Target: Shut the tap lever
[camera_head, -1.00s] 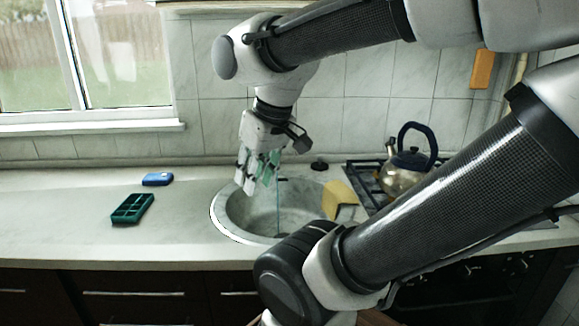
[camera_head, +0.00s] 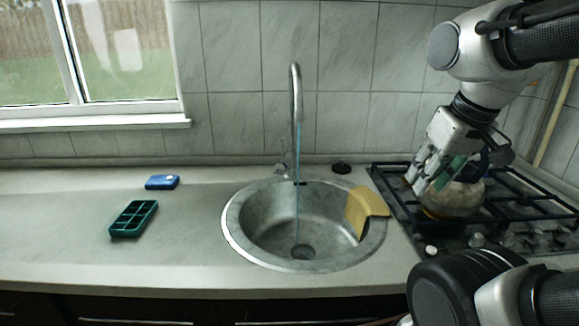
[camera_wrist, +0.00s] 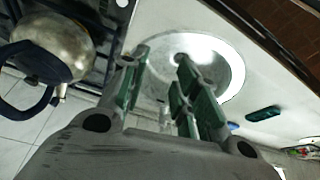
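The curved metal tap (camera_head: 296,95) stands at the back of the round sink (camera_head: 232,225). A thin bluish stream of water (camera_head: 298,170) runs from its spout into the basin. The small tap lever (camera_head: 281,169) is at the tap's base, on the left; its exact angle is too small to tell. My gripper (camera_head: 424,184) is well to the right of the tap, over the stove in front of the kettle. In the wrist view my gripper (camera_wrist: 165,95) has its green-padded fingers apart with nothing between them.
A kettle (camera_head: 458,198) stands on the gas stove (camera_head: 388,190), close to my gripper. A yellow cloth (camera_head: 366,207) hangs on the sink's right rim. A black stopper (camera_head: 341,168) is behind the sink. A blue sponge (camera_head: 162,182) and a green tray (camera_head: 133,219) lie left.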

